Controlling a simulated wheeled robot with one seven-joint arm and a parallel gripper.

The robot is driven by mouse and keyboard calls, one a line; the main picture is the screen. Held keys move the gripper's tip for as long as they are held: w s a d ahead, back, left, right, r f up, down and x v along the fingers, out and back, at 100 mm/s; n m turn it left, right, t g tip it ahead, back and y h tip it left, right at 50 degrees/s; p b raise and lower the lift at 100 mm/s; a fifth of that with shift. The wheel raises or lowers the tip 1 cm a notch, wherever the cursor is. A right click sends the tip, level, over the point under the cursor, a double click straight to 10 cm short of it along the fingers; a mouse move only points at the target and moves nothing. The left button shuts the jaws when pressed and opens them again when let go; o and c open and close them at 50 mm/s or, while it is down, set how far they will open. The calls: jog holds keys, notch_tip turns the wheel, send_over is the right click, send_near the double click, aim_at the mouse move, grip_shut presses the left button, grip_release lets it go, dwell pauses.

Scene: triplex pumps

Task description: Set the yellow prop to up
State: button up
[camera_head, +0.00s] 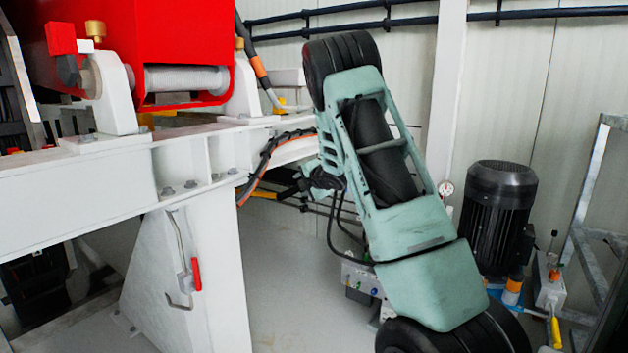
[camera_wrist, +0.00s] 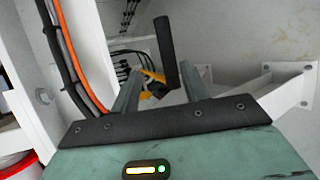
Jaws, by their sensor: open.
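In the wrist view, a yellow piece (camera_wrist: 152,74), which looks like the yellow prop, shows with an upright black handle (camera_wrist: 166,48) beside it. My gripper (camera_wrist: 163,72) is open, with one grey finger on each side of the handle. The handle appears in the gap between the fingers, but I cannot tell its depth or whether they touch. In the head view, a small yellow part (camera_head: 264,194) shows beside the white frame, left of my teal arm. My arm hides most of that area. I cannot make out the prop's up or down position.
Black and orange hoses (camera_wrist: 82,62) run close to the left finger in the wrist view. A white bracket (camera_wrist: 290,82) stands to the right. In the head view, the white steel frame (camera_head: 60,205) fills the left, and a black motor (camera_head: 497,215) stands to the right.

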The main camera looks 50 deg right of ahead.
jog(key=v, duration=0.8)
dwell(0.4)
jog(key=a+f+m+g+y, duration=0.1)
jog(key=a+m+g+y, duration=0.15)
jog(key=a, duration=1.45)
jog(key=a+f+m+g+y, duration=0.15)
jog(key=a+m, duration=0.25)
jog(key=a, duration=1.2)
jog(key=s+a+f+g+y, duration=0.2)
jog(key=s+a+g, duration=0.1)
jog(key=s+a, duration=0.95)
jog(key=s+a+m+g, duration=0.1)
jog(key=s+a+g, duration=0.1)
jog(key=s+a, duration=0.45)
jog(key=s+a+m+g, duration=0.1)
jog(key=s+a+g, duration=0.2)
jog(key=s, duration=0.7)
notch_tip(320, 180, up, 21)
jog(key=s+p, duration=0.1)
jog(key=p, duration=2.1)
jog(key=shift+r+h+p, duration=0.15)
jog(key=shift+h+p, duration=0.25)
jog(key=shift+s, duration=0.1)
